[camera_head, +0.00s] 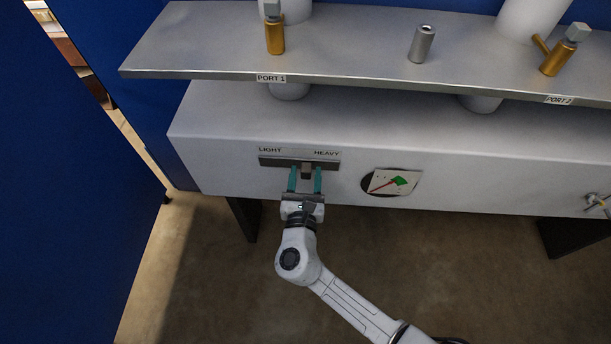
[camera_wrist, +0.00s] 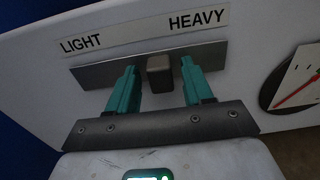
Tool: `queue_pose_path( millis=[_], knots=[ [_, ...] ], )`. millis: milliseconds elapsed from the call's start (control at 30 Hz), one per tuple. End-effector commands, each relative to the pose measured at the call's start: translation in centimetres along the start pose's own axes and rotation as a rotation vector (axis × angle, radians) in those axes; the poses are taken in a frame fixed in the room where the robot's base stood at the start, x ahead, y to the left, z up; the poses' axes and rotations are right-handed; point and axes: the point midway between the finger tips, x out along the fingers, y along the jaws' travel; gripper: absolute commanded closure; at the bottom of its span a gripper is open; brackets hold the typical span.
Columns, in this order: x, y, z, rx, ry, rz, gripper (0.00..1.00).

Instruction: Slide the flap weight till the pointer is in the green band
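The flap weight is a small brown-grey knob (camera_head: 306,170) on a dark slide track (camera_head: 272,161) under the LIGHT and HEAVY labels. It sits near the middle of the track, also in the wrist view (camera_wrist: 160,74). My gripper (camera_head: 305,180) is open, its two teal fingers standing on either side of the knob with a gap on each side. In the wrist view the fingertips (camera_wrist: 159,72) reach the track's level. The gauge (camera_head: 391,182) to the right has a green band (camera_head: 401,180) and a red pointer (camera_head: 381,186), which points to the lower left, apart from the band.
A grey shelf (camera_head: 190,47) above holds a brass valve at PORT 1 (camera_head: 275,36), a grey cylinder (camera_head: 421,44) and a brass valve at PORT 2 (camera_head: 559,55). A small fitting (camera_head: 597,201) sits at the far right. A blue panel (camera_head: 70,190) stands at left.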

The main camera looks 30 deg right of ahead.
Motion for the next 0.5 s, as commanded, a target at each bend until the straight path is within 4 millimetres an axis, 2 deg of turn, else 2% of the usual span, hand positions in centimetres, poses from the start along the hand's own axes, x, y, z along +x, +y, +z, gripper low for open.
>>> queue_pose_path(
  millis=[67, 500],
  knots=[
    [-0.01, -0.01, 0.0, 0.0, 0.0, 0.0, 0.57],
    [-0.03, -0.02, -0.01, 0.0, 0.0, 0.0, 0.99]
  ],
)
